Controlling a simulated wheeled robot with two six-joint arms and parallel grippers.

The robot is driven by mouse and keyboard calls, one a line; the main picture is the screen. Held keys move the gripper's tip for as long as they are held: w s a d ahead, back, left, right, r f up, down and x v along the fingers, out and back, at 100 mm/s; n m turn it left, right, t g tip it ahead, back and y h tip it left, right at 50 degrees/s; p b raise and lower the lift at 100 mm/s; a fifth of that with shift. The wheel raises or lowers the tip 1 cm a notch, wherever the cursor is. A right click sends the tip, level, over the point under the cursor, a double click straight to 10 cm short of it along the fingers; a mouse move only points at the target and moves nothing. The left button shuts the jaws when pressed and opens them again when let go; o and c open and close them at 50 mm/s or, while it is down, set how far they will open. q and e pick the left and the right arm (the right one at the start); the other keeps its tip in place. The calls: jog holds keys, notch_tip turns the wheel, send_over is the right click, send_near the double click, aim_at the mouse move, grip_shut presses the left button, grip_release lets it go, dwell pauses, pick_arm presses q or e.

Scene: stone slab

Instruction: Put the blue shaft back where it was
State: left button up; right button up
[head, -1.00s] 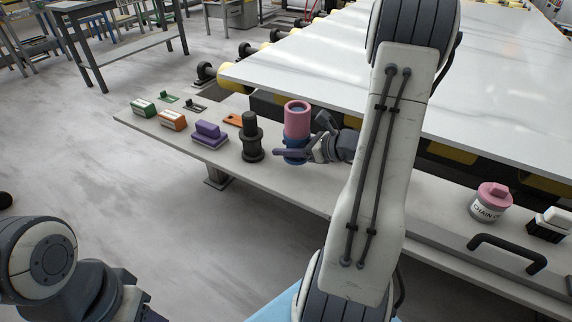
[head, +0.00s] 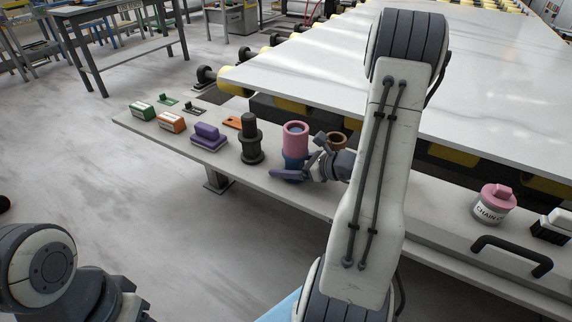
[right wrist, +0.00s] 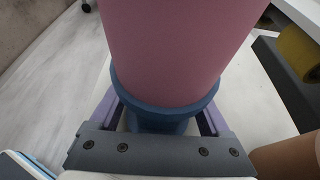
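The blue shaft (head: 292,160) stands upright at the shelf, with a thick pink sleeve (head: 296,138) around its upper part. In the right wrist view its blue flange (right wrist: 165,110) shows under the pink sleeve (right wrist: 180,45). My right gripper (head: 290,174) is around the shaft low down, one purple finger on each side below the flange. It appears shut on it, though the flange hides the fingertips. I cannot tell whether the shaft's foot touches the shelf. My left arm shows at the lower left; its fingers cannot be made out.
On the shelf (head: 250,183), a black stepped shaft (head: 251,140) stands to the left, with purple (head: 209,137), orange (head: 172,122) and green (head: 142,111) blocks beyond. A brown ring-topped thing (head: 338,139) is close behind my right gripper. A pink-lidded jar (head: 494,204) stands right.

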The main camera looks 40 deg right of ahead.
jog(key=shift+r, duration=0.1)
jog(key=shift+r, duration=0.2)
jog(key=p+v, duration=0.2)
jog(key=v, duration=1)
jog(key=shift+d+f, duration=0.1)
jog(key=shift+f, duration=0.1)
